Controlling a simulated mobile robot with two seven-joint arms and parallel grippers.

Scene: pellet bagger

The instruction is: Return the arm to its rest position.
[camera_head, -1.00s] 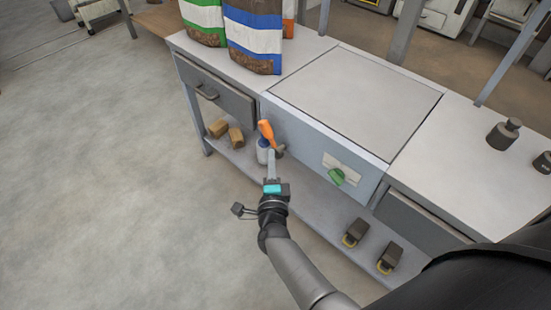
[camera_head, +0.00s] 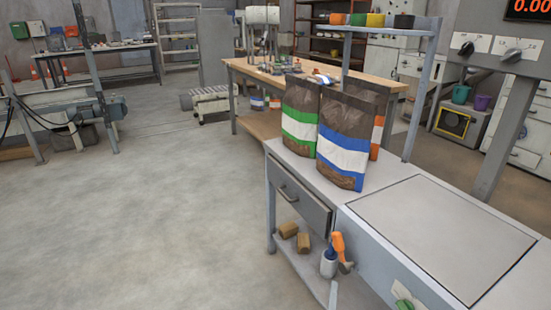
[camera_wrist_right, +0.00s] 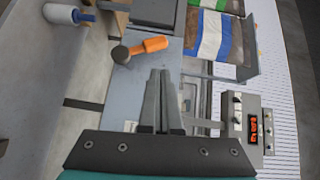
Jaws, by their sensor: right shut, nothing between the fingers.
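The rest of my right arm is out of the head view. My left gripper is in neither view.
The grey bench (camera_head: 300,165) has a drawer (camera_head: 300,201) and a flat square plate (camera_head: 440,235). Filled bags (camera_head: 343,125) stand on its far end. A green knob (camera_head: 404,304) is on its front. Wooden blocks (camera_head: 288,230) sit on the shelf below. Open floor (camera_head: 130,230) lies left.

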